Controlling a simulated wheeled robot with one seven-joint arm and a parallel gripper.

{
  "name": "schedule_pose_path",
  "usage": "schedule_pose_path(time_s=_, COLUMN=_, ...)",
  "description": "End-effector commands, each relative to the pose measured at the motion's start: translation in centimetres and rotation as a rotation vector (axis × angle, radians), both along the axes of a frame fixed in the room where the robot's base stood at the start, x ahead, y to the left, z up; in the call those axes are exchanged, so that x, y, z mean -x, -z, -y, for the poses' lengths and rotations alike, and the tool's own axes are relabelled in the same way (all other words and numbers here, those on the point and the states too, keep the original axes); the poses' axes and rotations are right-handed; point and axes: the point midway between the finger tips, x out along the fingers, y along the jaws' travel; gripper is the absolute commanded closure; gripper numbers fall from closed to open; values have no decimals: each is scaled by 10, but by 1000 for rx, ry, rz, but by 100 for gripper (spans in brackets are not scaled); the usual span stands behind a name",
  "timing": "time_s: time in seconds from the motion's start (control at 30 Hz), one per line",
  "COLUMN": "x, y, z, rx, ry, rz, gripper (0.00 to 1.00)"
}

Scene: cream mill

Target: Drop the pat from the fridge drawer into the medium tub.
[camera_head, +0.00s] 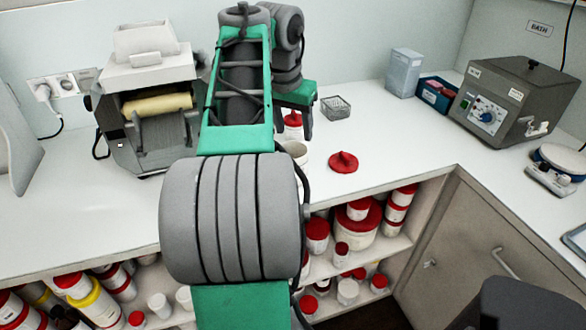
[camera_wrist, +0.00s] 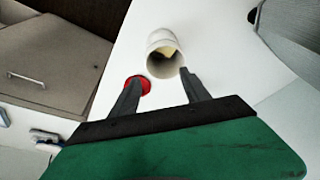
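An open white tub (camera_wrist: 153,42) shows just ahead of my gripper in the wrist view, with a pale yellow piece (camera_wrist: 167,51), which looks like the pat, inside its mouth. In the head view the tub (camera_head: 298,151) stands on the counter, partly hidden by my arm. My gripper (camera_wrist: 161,76) has its two fingers spread, with nothing held between them. A red lid (camera_head: 343,162) lies on the counter right of the tub; it also shows behind the left finger in the wrist view (camera_wrist: 145,85). No fridge drawer can be made out.
A red-capped container (camera_head: 293,120) stands behind the tub. A wire basket (camera_head: 336,108), a grey bath unit (camera_head: 520,100) and a roller machine (camera_head: 150,105) stand on the counter. Shelves below hold several red-lidded tubs (camera_head: 358,225). The counter right of the lid is clear.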

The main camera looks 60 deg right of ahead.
Motion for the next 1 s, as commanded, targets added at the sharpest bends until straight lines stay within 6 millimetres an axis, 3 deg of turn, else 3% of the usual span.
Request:
schedule_pose_path(time_s=0.27, x=0, y=-2, z=0, rx=0, ry=0, rz=0, gripper=43)
schedule_pose_path(time_s=0.6, x=-1, y=-66, z=-16, rx=0, ry=-1, rz=1, gripper=43)
schedule_pose_path(time_s=0.7, x=0, y=-75, z=-20, rx=-1, ry=0, rz=0, gripper=43)
schedule_pose_path(time_s=1.0, x=0, y=-75, z=-21, rx=0, ry=0, rz=0, gripper=43)
